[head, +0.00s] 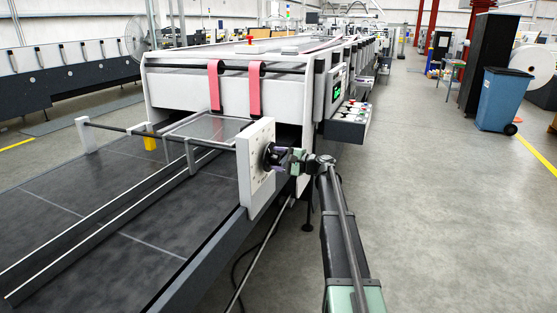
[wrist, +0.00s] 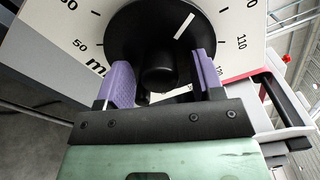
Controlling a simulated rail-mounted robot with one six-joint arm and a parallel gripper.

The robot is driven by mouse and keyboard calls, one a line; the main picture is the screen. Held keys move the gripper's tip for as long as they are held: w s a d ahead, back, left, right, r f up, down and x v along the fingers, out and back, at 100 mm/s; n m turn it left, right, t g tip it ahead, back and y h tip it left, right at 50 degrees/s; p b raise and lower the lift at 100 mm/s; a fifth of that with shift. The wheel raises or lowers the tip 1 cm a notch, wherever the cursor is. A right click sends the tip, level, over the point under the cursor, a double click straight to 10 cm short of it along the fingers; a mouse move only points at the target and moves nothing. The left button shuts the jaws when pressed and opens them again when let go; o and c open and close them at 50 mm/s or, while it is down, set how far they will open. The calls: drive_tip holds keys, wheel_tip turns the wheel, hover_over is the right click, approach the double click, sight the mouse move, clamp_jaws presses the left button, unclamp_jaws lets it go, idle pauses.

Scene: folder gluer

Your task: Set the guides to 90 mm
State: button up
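A white scale plate (head: 257,178) stands at the machine's near right edge, with a black round dial (head: 268,157) on it. In the wrist view the dial (wrist: 125,35) has a white pointer line (wrist: 184,26) slanting up and right, between the readable 50 at left and 110 at right. The number it points to is cut off above the frame. My gripper (wrist: 163,82) is at the dial, its purple fingers on either side of the central black knob (wrist: 160,62), seemingly open with gaps. Contact with the knob cannot be told. Long guide rails (head: 105,228) lie along the dark bed.
A crossbar (head: 112,127) runs over the bed towards the plate, with a yellow block (head: 150,141) near it. A control panel (head: 346,122) with a screen is on the machine's side. A blue bin (head: 502,98) stands far right.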

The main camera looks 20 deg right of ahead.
drive_tip(key=v, duration=1.1)
drive_tip(key=shift+w, duration=0.1)
drive_tip(key=s+a+f+n+g+h+p, duration=0.1)
drive_tip(key=s+a+f+n+g+h, duration=0.35)
drive_tip(key=s+a+f, duration=0.4)
drive_tip(key=s+a+f+n+g+h+p, duration=0.1)
drive_tip(key=s+a+f+n+g+h, duration=0.35)
drive_tip(key=s+a, duration=0.6)
drive_tip(key=s+a+n+g+h+p, duration=0.2)
drive_tip(key=s+a+n+g+h, duration=0.1)
drive_tip(key=s+a, duration=0.9)
drive_tip(key=shift+s+n+g, duration=0.2)
drive_tip(key=shift+n+g, duration=0.4)
drive_tip(key=shift+n, duration=0.1)
drive_tip(key=shift+a+f, duration=0.1)
